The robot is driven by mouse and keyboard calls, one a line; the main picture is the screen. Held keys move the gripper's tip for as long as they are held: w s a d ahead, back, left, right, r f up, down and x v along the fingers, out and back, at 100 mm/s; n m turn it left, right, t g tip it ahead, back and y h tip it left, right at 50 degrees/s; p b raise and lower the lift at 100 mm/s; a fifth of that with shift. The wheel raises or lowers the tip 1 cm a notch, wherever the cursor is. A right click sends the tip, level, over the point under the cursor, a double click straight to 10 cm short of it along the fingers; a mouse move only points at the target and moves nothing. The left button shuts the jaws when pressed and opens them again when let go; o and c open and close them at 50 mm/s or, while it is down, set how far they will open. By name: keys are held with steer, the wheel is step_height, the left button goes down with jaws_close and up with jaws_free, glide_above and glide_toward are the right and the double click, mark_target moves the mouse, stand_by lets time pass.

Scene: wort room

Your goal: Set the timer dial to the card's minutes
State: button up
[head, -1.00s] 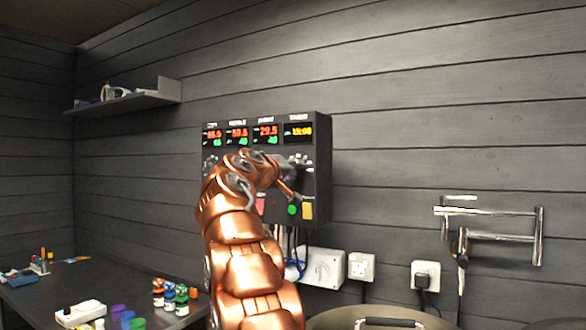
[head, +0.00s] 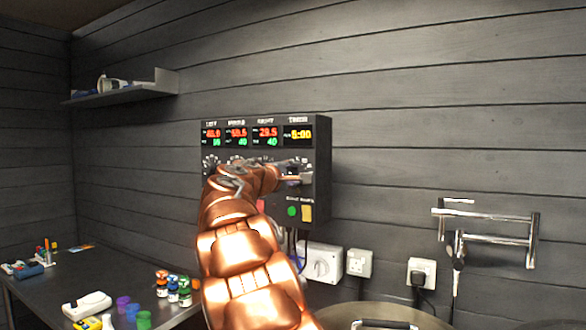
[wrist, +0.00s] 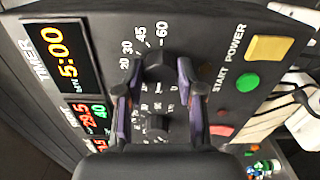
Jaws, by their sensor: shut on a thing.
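The black control panel (head: 322,165) is on the wall. Its timer display (wrist: 64,58) reads 5:00 in yellow in the wrist view; it also shows in the head view (head: 298,135). The black timer dial (wrist: 158,66) has a printed scale with 20, 30, 45 and 60 beside it. My gripper (wrist: 156,82) is shut on this dial, with a purple-padded finger on each side. In the head view my gripper (head: 292,175) is at the panel's right side, partly covering the dial. I cannot make out a card with minutes.
A green start button (wrist: 247,82) and a yellow power button (wrist: 269,47) are close to the dial. Another black knob (wrist: 157,126) lies beyond it. Below the panel are cables and a white switch box (head: 324,263). A bench (head: 40,300) with small bottles stands left.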

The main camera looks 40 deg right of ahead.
steer(key=shift+n, duration=0.4)
steer(key=o, duration=1.1)
steer(key=shift+o, duration=0.2)
steer(key=shift+a, duration=0.1)
steer(key=v, duration=1.1)
steer(key=shift+a, duration=0.4)
steer(key=shift+s, duration=0.1)
